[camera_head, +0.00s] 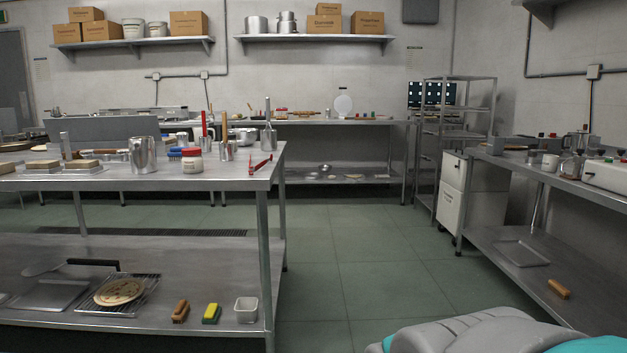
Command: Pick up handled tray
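No tray with clearly visible handles stands out. A flat metal tray (50,295) lies on the lower shelf of the left table, beside a wire rack (148,283) with a pizza (119,291). Another shallow metal tray (522,253) lies on the lower shelf of the right counter. I cannot tell from here whether either has handles. My gripper is not in view; only a grey and teal part of my own body shows at the bottom right.
The left steel table (225,180) holds jars, a metal pitcher and utensils. Its lower shelf also holds brushes, a sponge and a white container (246,309). The right counter (550,170) is cluttered. Green floor (370,260) is clear between them. A shelf rack (470,110) stands behind.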

